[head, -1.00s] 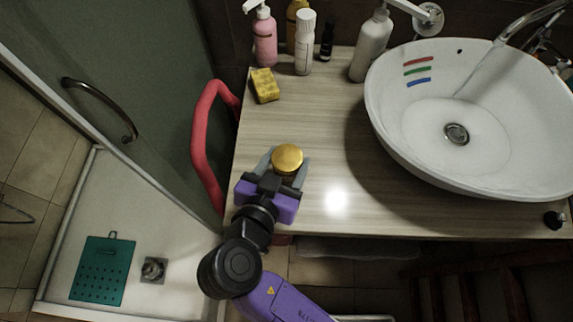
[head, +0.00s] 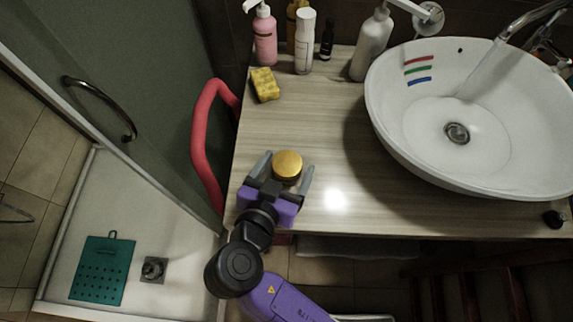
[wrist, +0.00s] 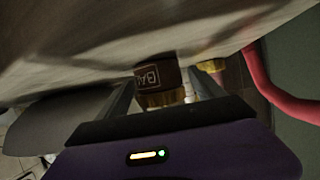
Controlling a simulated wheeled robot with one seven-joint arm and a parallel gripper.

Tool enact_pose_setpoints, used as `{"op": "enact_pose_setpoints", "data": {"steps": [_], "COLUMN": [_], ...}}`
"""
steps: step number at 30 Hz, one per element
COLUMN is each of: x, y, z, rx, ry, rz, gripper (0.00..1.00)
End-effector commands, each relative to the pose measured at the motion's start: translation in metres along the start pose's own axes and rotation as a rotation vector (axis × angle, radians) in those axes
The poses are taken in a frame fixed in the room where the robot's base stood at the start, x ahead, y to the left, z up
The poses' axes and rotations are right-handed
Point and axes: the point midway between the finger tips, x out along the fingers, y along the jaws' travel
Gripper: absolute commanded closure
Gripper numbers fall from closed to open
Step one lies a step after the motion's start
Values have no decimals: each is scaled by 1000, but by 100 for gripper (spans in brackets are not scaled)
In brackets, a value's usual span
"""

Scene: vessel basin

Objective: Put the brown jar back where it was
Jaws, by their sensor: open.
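The brown jar (wrist: 158,76) has a gold lid and a pale-edged label. In the head view its round gold lid (head: 287,165) shows from above, and the jar stands on the wooden counter near its front left part. My gripper (head: 286,170) is open, with one finger on each side of the jar. Gaps show between the fingers and the lid. In the wrist view, which looks upside down, the jar is between the two fingers with its base at the counter surface. The head view hides most of the jar's body under the lid.
A yellow sponge (head: 265,85) lies behind the jar. A pink pump bottle (head: 264,38), a white bottle (head: 305,45) and a grey-white dispenser (head: 371,45) stand at the back. The white basin (head: 390,135) fills the right. A red rail (head: 203,140) runs along the left edge.

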Motion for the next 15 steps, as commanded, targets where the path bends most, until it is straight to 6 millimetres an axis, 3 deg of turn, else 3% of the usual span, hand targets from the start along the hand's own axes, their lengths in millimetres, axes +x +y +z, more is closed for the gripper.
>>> {"op": "enact_pose_setpoints", "data": {"steps": [5, 15], "x": [-6, -70], "y": [-1, -1], "z": [-2, -1], "rx": [0, 0], "ry": [1, 1], "rz": [-2, -5], "gripper": [22, 22]}}
